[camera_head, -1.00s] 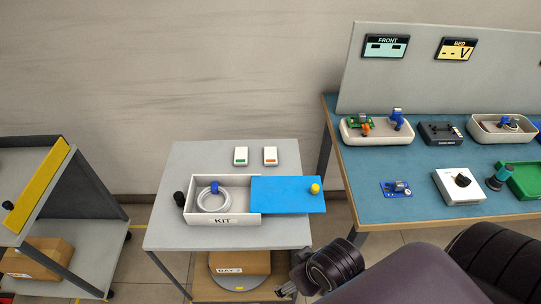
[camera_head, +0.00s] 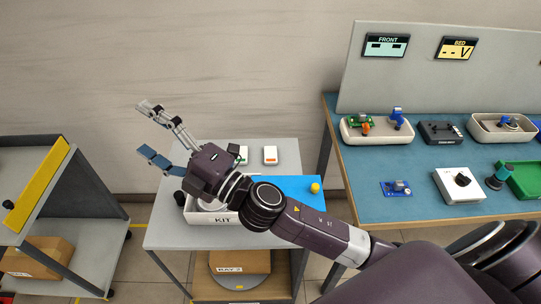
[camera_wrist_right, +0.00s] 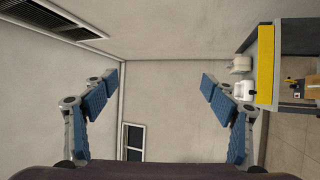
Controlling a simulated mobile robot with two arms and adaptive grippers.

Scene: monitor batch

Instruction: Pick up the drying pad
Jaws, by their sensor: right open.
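I cannot make out anything that is surely the drying pad. My right gripper (camera_head: 150,132) is open and empty, raised over the left part of the small grey table (camera_head: 165,235), pointing up and left. In the right wrist view the open gripper (camera_wrist_right: 160,92) has blue-padded fingers wide apart, with only wall between them. The white box marked KIT (camera_head: 222,219) is partly hidden behind my right wrist and forearm. My left gripper is not in view.
A blue-topped workbench (camera_head: 365,200) with trays and devices stands right. A grey cart with a yellow edge (camera_head: 40,185) stands left.

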